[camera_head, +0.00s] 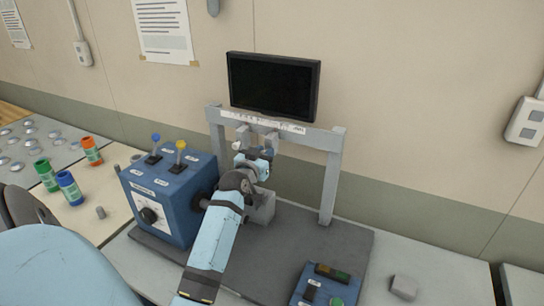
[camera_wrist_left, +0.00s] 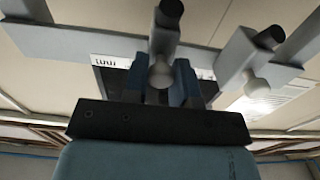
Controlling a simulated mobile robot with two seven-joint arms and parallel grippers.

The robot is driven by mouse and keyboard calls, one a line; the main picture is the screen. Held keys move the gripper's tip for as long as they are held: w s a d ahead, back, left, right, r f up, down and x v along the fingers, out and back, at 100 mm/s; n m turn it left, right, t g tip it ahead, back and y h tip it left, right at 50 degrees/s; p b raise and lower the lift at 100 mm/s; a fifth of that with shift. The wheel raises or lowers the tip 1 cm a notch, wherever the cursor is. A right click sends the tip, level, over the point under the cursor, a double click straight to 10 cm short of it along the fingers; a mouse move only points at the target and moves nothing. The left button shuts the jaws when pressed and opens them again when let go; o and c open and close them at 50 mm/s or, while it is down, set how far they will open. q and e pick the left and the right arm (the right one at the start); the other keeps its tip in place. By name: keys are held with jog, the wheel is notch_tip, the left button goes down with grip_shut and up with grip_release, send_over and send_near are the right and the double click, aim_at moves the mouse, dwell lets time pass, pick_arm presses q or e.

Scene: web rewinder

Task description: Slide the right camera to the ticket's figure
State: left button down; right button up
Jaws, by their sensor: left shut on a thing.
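A grey gantry (camera_head: 333,180) carries a crossbar with a white scale strip (camera_head: 290,127). Two small grey cameras hang on the bar, a left camera (camera_head: 243,134) and a right camera (camera_head: 271,139). My left gripper (camera_head: 261,153) is at the right camera, just below the bar, and partly hides it. In the left wrist view, the fingers of my left gripper (camera_wrist_left: 160,85) close around the pale round knob of the right camera (camera_wrist_left: 164,42). The left camera (camera_wrist_left: 243,55) stands free beside it there. The scale's reading is too small to tell. My right gripper is out of view.
A dark monitor (camera_head: 273,86) is above the bar. A blue control box (camera_head: 165,198) with levers stands left of my arm. A small button panel (camera_head: 328,287) is at the front, and a grey block (camera_head: 404,287) lies right. Papers (camera_head: 163,28) hang on the wall.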

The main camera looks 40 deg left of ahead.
pick_arm(q)
jog(key=shift+s+a, duration=0.2)
jog(key=shift+a, duration=0.4)
jog(key=shift+s+a, duration=0.15)
jog(key=shift+a, duration=0.4)
jog(key=c, duration=1.2)
grip_release()
jog(key=shift+c, duration=0.2)
jog(key=o, duration=0.3)
jog(key=shift+w+f, duration=0.1)
jog(key=shift+w, duration=0.1)
jog(key=b+v, duration=0.2)
jog(key=v, duration=1.2)
